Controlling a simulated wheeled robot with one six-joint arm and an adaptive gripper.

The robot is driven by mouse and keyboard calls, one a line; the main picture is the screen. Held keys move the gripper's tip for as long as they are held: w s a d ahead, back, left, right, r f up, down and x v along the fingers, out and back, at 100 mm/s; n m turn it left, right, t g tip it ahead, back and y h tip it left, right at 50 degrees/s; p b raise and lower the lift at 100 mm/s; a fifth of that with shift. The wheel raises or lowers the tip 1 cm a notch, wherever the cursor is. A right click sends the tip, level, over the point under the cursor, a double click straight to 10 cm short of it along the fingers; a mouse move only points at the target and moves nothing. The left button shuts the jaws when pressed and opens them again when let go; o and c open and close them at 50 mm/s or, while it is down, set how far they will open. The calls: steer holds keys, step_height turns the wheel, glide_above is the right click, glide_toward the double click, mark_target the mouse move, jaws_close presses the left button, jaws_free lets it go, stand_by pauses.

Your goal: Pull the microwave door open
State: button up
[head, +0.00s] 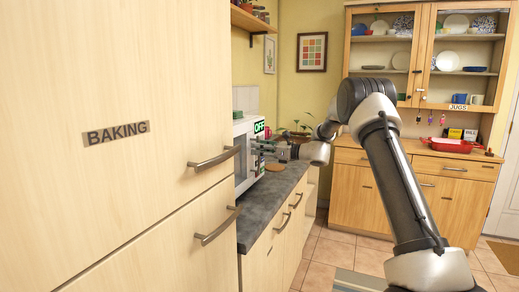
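The white microwave (239,130) stands on the grey counter, just past the tall cabinet, which hides part of it. Its front faces right, with a lit green "OFF" display (260,126) at the top. The door looks closed, though it is seen at a steep angle and my gripper covers part of it. My gripper (262,148) is right at the microwave's front, pointing left, below the display. Its fingers are small and dark here, so I cannot tell whether they are open, or whether they touch a handle.
A tall cabinet (90,190) marked "BAKING" with bar handles fills the left. The grey counter (258,213) runs in front of the microwave. A potted plant (297,134) stands behind my gripper. A wooden dresser (362,190) with a red dish (451,146) is at the back right.

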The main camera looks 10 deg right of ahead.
steer(key=shift+w+a, duration=0.1)
steer(key=shift+a, duration=0.05)
jaws_close()
